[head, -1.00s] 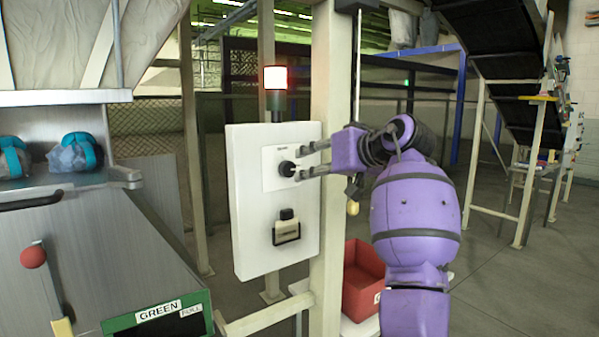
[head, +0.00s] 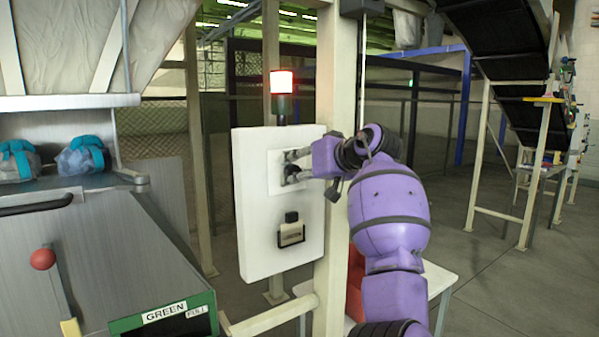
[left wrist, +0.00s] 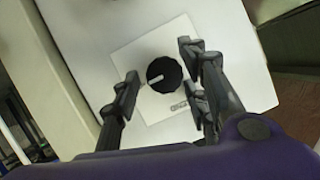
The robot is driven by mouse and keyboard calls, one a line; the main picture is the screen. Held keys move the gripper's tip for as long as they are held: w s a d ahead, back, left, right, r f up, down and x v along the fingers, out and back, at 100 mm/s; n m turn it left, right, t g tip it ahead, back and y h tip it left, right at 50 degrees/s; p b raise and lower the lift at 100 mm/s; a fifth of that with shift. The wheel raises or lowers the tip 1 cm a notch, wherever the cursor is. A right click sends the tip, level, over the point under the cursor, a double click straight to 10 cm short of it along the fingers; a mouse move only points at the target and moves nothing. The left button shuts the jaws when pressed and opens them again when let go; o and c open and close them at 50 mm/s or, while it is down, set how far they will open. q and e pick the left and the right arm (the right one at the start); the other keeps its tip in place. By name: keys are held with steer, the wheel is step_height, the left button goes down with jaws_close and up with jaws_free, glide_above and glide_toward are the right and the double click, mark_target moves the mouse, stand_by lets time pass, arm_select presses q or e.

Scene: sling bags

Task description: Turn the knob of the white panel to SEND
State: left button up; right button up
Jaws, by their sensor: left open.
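The white panel (head: 262,215) is upright on a pale post. Its round black knob (left wrist: 164,75) sits on a pale square plate (left wrist: 131,58) and has a white pointer mark. In the left wrist view the mark points left and slightly down. A small label (left wrist: 179,106) is beside the knob, too small to read. My left gripper (head: 291,166) is open at the plate. In the left wrist view its fingers are on either side of the knob with gaps, apparently not gripping it. In the head view the gripper partly hides knob and plate. My right gripper is not in view.
A lit red lamp (head: 282,82) stands above the panel. A black-framed fitting (head: 291,230) is lower on the panel. A post (head: 331,255) stands just right of it. A metal machine with a red-ball lever (head: 43,259) is at the left. Open floor lies to the right.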

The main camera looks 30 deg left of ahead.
arm_select(q)
steer(key=c, duration=1)
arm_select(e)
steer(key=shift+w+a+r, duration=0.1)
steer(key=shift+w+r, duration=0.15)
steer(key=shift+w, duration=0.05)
